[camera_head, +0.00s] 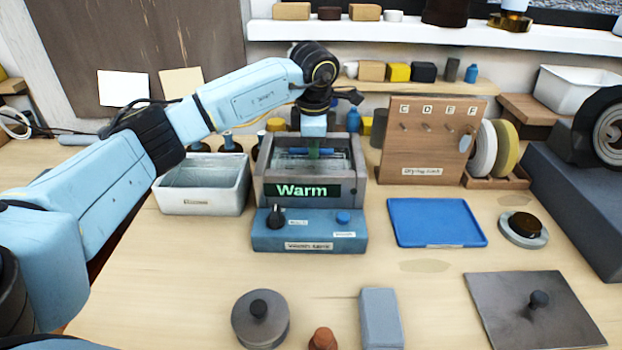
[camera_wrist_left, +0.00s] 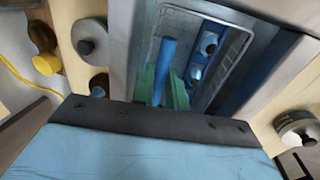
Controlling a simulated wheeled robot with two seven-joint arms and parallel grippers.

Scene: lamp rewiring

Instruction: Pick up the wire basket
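The wire basket (camera_head: 288,161) sits inside the grey bath (camera_head: 268,172), whose display reads "Warm". Its mesh (camera_wrist_left: 228,38) and blue handle bar (camera_wrist_left: 165,62) show in the left wrist view. My left gripper (camera_head: 314,150) reaches straight down over the bath at the handle. In the left wrist view its green fingertips (camera_wrist_left: 163,90) lie on either side of the blue bar. I cannot tell whether they press on it. The lower part of the basket is hidden by the bath's front wall. My right gripper is not in view.
A white tray (camera_head: 202,208) stands left of the bath. A wooden drying rack (camera_head: 428,155) with pegs stands to the right, behind a blue mat (camera_head: 437,238). A round lidded pot (camera_head: 260,332), a grey block (camera_head: 380,318) and a dark plate (camera_head: 505,322) lie in front.

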